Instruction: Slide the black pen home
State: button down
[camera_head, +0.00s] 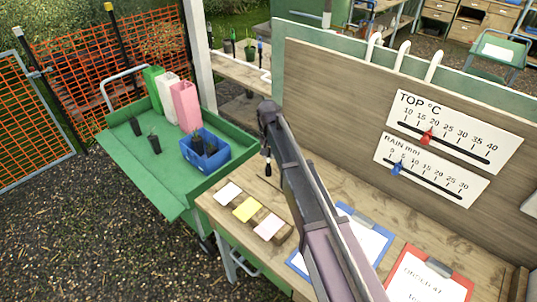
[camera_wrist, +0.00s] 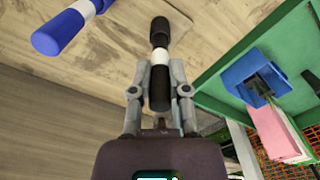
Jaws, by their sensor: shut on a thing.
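The black pen has a white band and is in my gripper (camera_wrist: 160,85). In the wrist view, the black pen (camera_wrist: 160,30) lies between the two grey fingers, which are shut on it around the white band. One black end points away past the fingertips; the other reaches back toward the palm. In the head view, a dark piece with a white band, probably the black pen (camera_head: 267,168), shows below the arm's far end, over the bench. The fingers are mostly hidden there. A blue pen (camera_wrist: 62,32) with a white band is left of my gripper in the wrist view, apart from it.
A board with two slider scales (camera_head: 455,133) stands behind. The green tray (camera_head: 170,185) at left holds a blue crate (camera_head: 205,163) and upright pots.

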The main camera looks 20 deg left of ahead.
jog(key=shift+f+b, duration=0.35)
jog(key=shift+f, duration=0.1)
jog(key=c, duration=0.5)
grip_release()
jog(key=shift+r, duration=0.15)
